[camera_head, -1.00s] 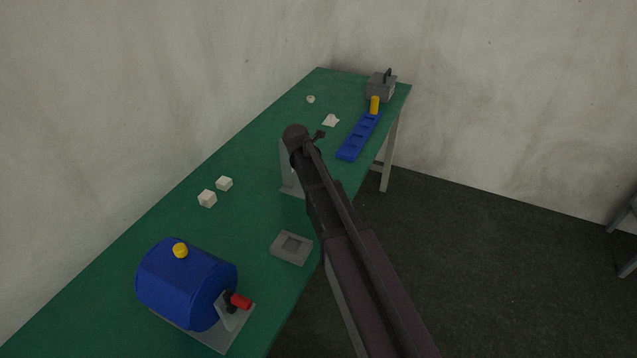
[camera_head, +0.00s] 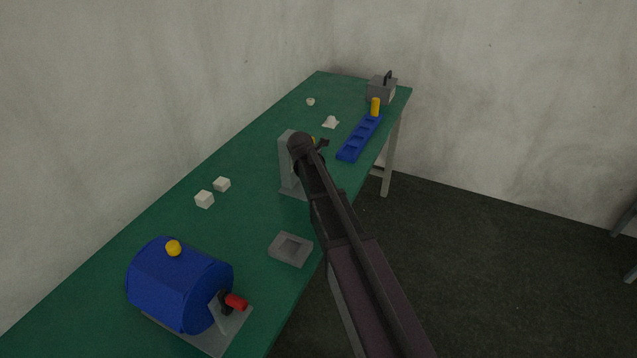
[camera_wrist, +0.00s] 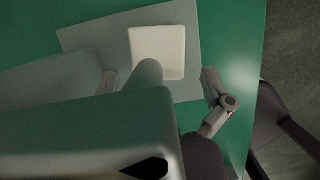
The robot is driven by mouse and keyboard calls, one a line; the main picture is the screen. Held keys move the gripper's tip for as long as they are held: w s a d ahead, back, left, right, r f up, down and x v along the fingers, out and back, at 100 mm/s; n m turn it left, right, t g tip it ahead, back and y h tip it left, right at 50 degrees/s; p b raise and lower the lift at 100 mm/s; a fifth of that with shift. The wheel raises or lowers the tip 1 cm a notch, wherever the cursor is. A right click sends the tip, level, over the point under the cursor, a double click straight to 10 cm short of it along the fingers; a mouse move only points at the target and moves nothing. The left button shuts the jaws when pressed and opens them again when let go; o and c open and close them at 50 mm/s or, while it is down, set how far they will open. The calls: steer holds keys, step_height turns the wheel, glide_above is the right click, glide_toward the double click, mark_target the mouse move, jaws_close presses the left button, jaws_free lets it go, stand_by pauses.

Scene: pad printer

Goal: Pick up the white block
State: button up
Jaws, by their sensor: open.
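A white block (camera_wrist: 172,48) lies on a flat grey plate (camera_wrist: 88,38) in the wrist view. My gripper (camera_wrist: 160,82) is open, with one finger on each side of the picture's middle, near the block's lower edge. Nothing is held between the fingers. A grey rounded part (camera_wrist: 148,72) covers the block's lower left part. In the head view my arm hides this block and most of the gripper. Two other white blocks, one nearer (camera_head: 204,200) and one farther (camera_head: 222,184), lie on the green table.
A grey upright stand (camera_head: 287,165) rises close beside my arm. A blue drum (camera_head: 170,285), a grey square tray (camera_head: 290,262), a blue slotted strip (camera_head: 350,150) and a grey box (camera_head: 380,90) stand on the green table (camera_head: 235,150). The table's left middle is mostly clear.

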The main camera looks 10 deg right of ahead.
steer(key=c, duration=1.3)
steer(key=shift+r, duration=0.1)
steer(key=shift+r+p, duration=0.65)
steer(key=shift+p, duration=0.1)
steer(key=shift+s+d+r, duration=0.15)
steer(key=shift+d, duration=0.05)
steer(key=s+d, duration=0.3)
steer(key=d, duration=0.1)
steer(key=s+d, duration=0.4)
steer(key=d, duration=0.1)
steer(key=s+d, duration=0.3)
steer(key=d, duration=0.2)
steer(key=shift+s+d, duration=0.1)
steer(key=shift+s, duration=0.05)
